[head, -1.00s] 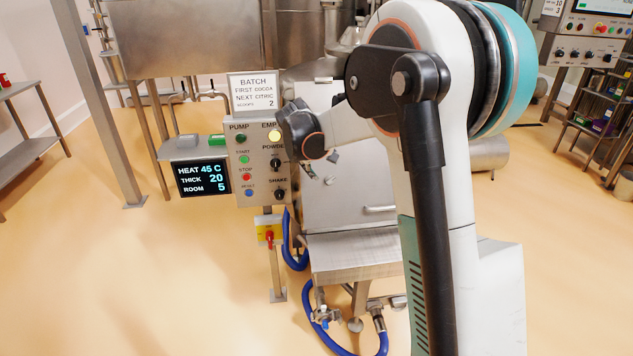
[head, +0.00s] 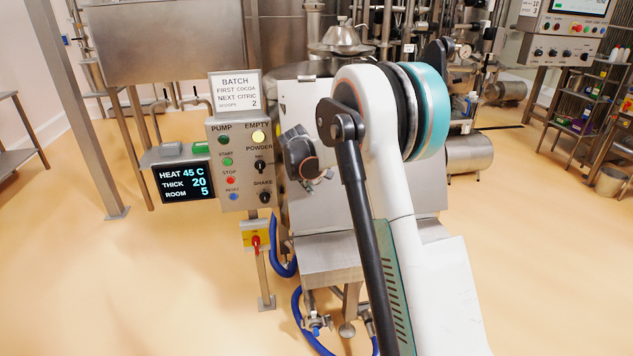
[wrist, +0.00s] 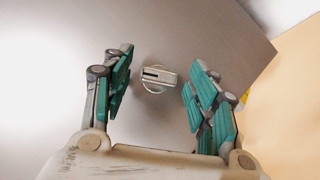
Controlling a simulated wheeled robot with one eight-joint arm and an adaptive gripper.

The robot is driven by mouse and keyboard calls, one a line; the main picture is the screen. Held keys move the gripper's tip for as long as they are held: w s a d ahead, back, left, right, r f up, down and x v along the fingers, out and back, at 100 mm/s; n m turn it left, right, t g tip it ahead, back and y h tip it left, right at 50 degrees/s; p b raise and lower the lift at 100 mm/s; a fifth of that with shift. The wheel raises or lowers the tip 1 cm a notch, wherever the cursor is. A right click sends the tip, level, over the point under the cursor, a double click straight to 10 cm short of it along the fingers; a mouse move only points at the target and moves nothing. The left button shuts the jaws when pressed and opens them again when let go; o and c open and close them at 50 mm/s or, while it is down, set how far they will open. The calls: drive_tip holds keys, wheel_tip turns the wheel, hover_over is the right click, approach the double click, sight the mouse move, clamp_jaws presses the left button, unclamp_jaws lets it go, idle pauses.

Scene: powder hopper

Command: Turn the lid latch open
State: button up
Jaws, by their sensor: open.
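The latch (wrist: 158,76) is a small metal knob with a dark slot on a round base, set on a flat brushed-metal lid (wrist: 215,35). In the wrist view my gripper (wrist: 162,76) is open, with one green-padded finger on each side of the latch. Gaps show between the latch and both fingers. Whether the fingertips reach the metal surface is unclear. In the head view my gripper (head: 322,176) is small and partly hidden by my wrist, in front of the metal lid (head: 300,105); the latch cannot be made out there.
A control panel (head: 240,165) with buttons and knobs stands close left of my wrist, with a dark display (head: 185,182) beside it. A batch sign (head: 235,92) stands above. Blue hoses (head: 283,262) hang below. Open floor lies at left and right.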

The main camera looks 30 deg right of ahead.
drive_tip(key=c, duration=1.1)
drive_tip(key=shift+o, duration=0.2)
drive_tip(key=shift+d+r+m+p, duration=0.1)
drive_tip(key=shift+m+p, duration=0.2)
drive_tip(key=shift+p, duration=0.05)
drive_tip(key=shift+d+r+m+y+p, duration=0.1)
drive_tip(key=shift+m+y+p, duration=0.6)
drive_tip(key=shift+y, duration=0.1)
drive_tip(key=shift+d+m+y+p, duration=0.1)
drive_tip(key=shift+m+y+p, duration=0.6)
drive_tip(key=shift+m+y, duration=0.5)
